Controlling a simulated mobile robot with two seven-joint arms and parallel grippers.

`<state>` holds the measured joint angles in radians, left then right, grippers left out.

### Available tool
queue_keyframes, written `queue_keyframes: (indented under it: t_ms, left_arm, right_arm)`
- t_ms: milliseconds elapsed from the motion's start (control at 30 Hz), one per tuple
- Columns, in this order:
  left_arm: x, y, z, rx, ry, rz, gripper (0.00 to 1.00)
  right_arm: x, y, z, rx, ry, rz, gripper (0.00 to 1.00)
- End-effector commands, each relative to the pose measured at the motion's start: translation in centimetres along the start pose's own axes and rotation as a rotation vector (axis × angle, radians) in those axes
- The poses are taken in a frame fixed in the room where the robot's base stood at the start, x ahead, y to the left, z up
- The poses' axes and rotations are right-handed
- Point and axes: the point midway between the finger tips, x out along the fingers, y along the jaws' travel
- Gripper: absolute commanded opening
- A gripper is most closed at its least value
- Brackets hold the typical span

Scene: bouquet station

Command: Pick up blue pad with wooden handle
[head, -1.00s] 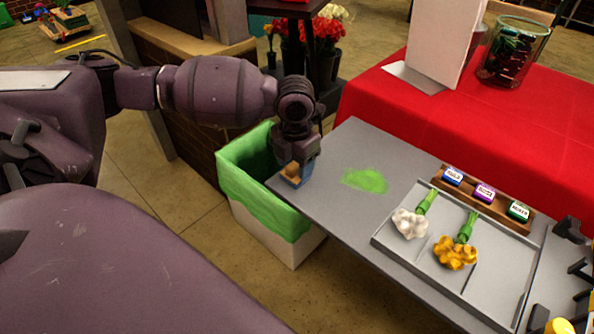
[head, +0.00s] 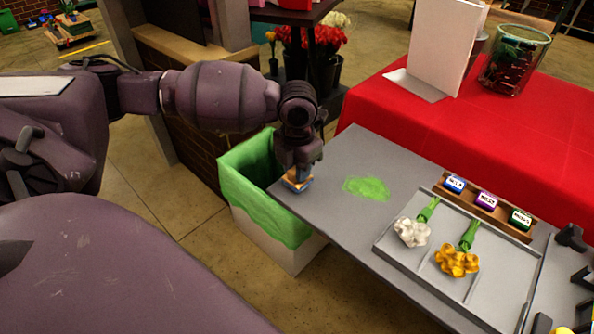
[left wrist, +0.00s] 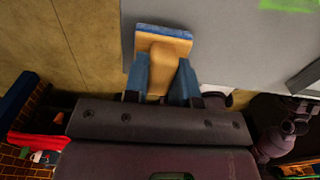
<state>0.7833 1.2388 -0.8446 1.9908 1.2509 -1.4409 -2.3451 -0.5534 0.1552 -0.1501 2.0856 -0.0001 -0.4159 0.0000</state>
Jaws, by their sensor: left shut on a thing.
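The blue pad with wooden handle (head: 298,182) is at the near-left corner of the grey table (head: 340,150). In the left wrist view the pad's blue edge (left wrist: 165,31) shows beyond its tan wooden handle (left wrist: 160,65). My left gripper (head: 297,168) is over the pad. In the left wrist view its two blue fingers (left wrist: 162,78) are closed on either side of the handle. I cannot tell whether the pad touches the tabletop.
A green-lined bin (head: 255,195) stands just left of the table corner. A green smear (head: 367,188) lies on the tabletop. A tray (head: 455,298) holds a white flower (head: 412,232) and a yellow flower (head: 457,261). A rack (head: 480,209) has three labelled blocks.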

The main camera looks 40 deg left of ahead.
Motion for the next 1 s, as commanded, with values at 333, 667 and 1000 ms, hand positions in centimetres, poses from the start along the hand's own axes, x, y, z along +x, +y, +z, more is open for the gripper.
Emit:
queue_keyframes:
  t_ms: [333,667,1000]
  left_arm:
    - [-8.2,0.0,0.1,0.0,-0.012,0.002,0.01]
    - [-15.8,0.0,0.0,0.0,-0.008,0.0,0.01]
    - [-19.1,0.0,0.0,-0.001,-0.004,0.0,0.01]
  right_arm:
    - [-0.6,0.1,-1.8,0.009,0.03,0.006,0.43]
    - [-1.5,0.2,-1.5,0.021,0.019,0.013,0.43]
    - [-1.9,0.5,-1.7,0.015,0.02,0.014,0.43]
